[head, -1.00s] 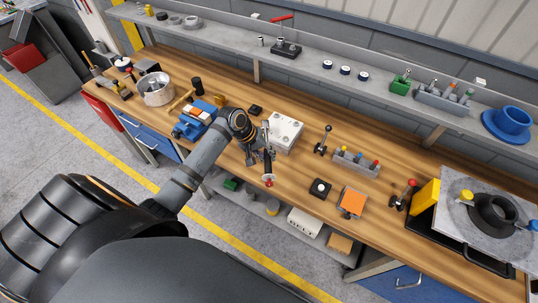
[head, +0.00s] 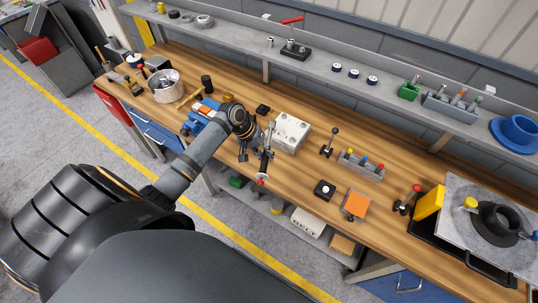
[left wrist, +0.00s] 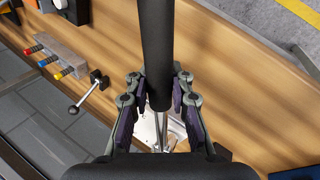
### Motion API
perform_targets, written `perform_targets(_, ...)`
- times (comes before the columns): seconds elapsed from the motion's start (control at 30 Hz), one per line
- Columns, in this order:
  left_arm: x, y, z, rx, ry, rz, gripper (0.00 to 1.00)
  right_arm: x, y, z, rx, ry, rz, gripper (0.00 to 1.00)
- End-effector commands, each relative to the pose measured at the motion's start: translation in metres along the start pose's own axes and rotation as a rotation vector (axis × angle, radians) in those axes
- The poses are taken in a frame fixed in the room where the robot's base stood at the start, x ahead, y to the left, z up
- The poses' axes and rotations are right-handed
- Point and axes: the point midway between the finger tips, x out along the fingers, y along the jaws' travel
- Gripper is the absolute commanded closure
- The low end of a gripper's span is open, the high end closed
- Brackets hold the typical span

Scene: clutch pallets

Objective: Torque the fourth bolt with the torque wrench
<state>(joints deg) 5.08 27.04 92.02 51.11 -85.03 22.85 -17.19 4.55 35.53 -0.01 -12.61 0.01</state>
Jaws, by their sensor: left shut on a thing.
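My left gripper (head: 258,152) is above the front part of the wooden bench, in front of the pale block. It is shut on a dark, rod-like handle, which I take to be the torque wrench (left wrist: 154,50). In the left wrist view the handle runs up between the fingers (left wrist: 158,98), and a thin steel shaft shows below it. In the head view a red tip shows below the gripper. The pale block (head: 290,132) has small round marks on top; I cannot tell which is the fourth bolt. My right gripper is not in view.
A lever on a stand (head: 328,142), a grey rack with coloured tops (head: 361,165), a black button box (head: 324,190) and an orange pad (head: 355,205) stand to the right. A metal pot (head: 167,87) and blue vise are left. A shelf runs along the back.

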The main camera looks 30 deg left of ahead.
Motion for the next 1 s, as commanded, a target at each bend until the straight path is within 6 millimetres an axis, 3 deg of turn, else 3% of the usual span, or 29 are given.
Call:
perform_targets(0.63,-0.006,-0.008,-0.001,0.075,-0.031,0.004,1.0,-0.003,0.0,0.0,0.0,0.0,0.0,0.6)
perform_targets(1.0,-0.013,-0.023,-0.003,0.167,-0.079,0.004,1.0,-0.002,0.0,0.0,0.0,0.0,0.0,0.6)
